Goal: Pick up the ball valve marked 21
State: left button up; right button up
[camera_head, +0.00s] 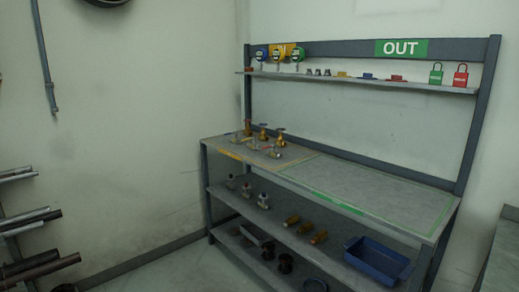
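Several small brass-coloured valves stand close together on the left part of the workbench top (365,190). One is a valve with a round handwheel (280,139), and another brass valve (263,132) stands behind it. On the shelf below, a few grey-white valve-like fittings (264,201) stand at the left. All are too small here for any number to be read, so I cannot tell which is the ball valve marked 21. Neither of my grippers shows in this view.
The bench's right top, edged in green, is clear. The upper shelf (350,78) holds tags, padlocks and small parts under an OUT sign (401,48). Brass cylinders (319,237) and a blue bin (378,264) sit below. Pipes (35,220) jut in at left.

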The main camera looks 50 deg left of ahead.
aim_at(235, 138)
jog(key=u, duration=1.55)
